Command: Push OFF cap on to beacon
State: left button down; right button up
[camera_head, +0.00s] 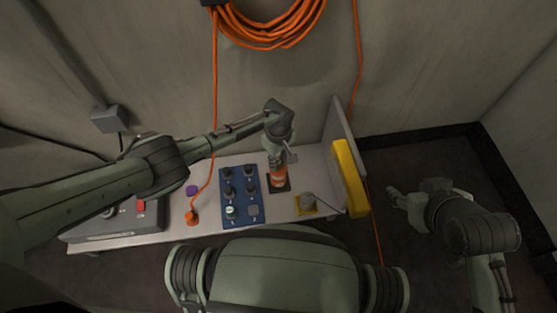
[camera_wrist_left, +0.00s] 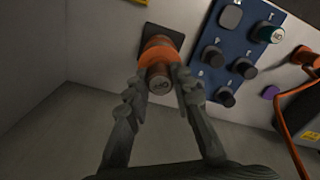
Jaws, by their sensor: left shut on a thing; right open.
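The beacon (camera_head: 279,181) is an orange and white striped post on a dark square base, standing on the bench. In the left wrist view its orange part (camera_wrist_left: 158,52) sits behind a brownish round cap (camera_wrist_left: 160,80) with a small marking that looks like OFF. My left gripper (camera_head: 277,160) is above the beacon, pointing down. In the left wrist view its two fingers (camera_wrist_left: 161,92) flank the cap, shut on it. The cap appears in line with the beacon; whether it is fully seated cannot be told. My right gripper (camera_head: 393,196) is open and empty, right of the bench.
A blue panel (camera_head: 240,180) with several dark knobs and one pale-topped knob lies left of the beacon. An orange plug (camera_head: 192,218) and a grey box (camera_head: 120,221) are left.

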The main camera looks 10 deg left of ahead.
pick_arm(q)
jog(key=shift+f, duration=0.1)
jog(key=c, duration=1.2)
grip_release()
notch_tip(320, 180, up, 12)
jog(key=shift+r, duration=0.1)
